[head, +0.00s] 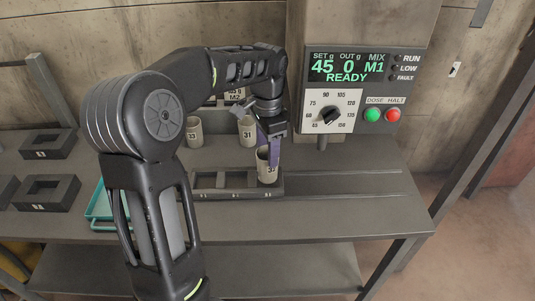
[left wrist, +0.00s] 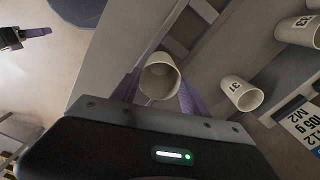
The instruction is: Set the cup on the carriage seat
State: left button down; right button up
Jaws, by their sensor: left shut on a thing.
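My left gripper (head: 270,148) has purple fingers shut on a pale cup (head: 267,170) with a dark number, partly covered by the fingers. The cup is upright at the right end of the dark carriage (head: 210,192), which has open square seats. I cannot tell whether its base rests in the seat or is just above it. In the left wrist view the empty-looking cup (left wrist: 160,80) is between both fingers. My right gripper (left wrist: 18,38) shows only in part at that view's upper left; its opening is unclear.
Cup 31 (head: 247,132) and cup 33 (head: 194,133) stand behind the carriage. A control panel (head: 360,90) reading READY is at the back right. Dark block trays (head: 48,145) and a teal tray (head: 97,208) are at left. The bench right of the carriage, with its rails, is clear.

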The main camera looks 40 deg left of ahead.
pick_arm(q)
jog(key=f, duration=0.1)
jog(key=f+p, duration=0.1)
jog(key=f, duration=0.1)
jog(key=shift+w+a+f, duration=0.2)
jog(key=shift+w+a, duration=0.1)
jog(key=shift+w, duration=0.1)
jog(key=shift+f, duration=0.1)
jog(key=shift+f, duration=0.1)
jog(key=shift+f, duration=0.15)
jog(key=c, duration=0.6)
grip_release()
